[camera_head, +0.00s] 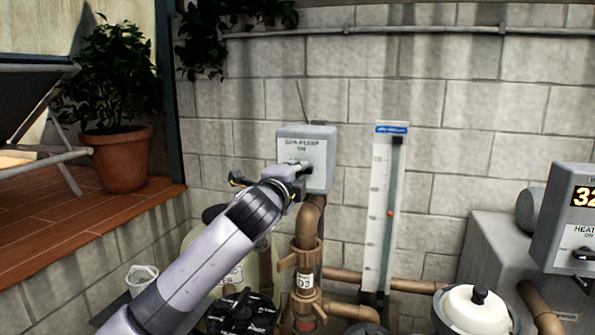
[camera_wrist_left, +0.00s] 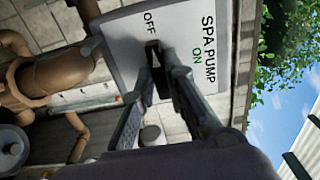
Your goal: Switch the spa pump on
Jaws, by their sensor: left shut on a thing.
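The spa pump switch box (camera_head: 318,135) is a grey box on the block wall, in the middle of the head view. Its white label reads "SPA PUMP" and "ON", and the left wrist view shows the label face (camera_wrist_left: 185,20) with "OFF" as well. My left gripper (camera_head: 300,168) is at the front of the box. In the left wrist view my left gripper (camera_wrist_left: 153,52) is shut on the dark switch handle (camera_wrist_left: 152,44), between the "OFF" and "ON" words. The fingers hide much of the handle, so I cannot tell its exact setting. My right gripper is not in view.
Brown pipes with a valve (camera_head: 303,262) stand below the box. A flow gauge (camera_head: 383,210) is on the wall to its right. A heater box (camera_head: 565,215) with a lit display is at the far right. A potted plant (camera_head: 122,158) stands on the left deck.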

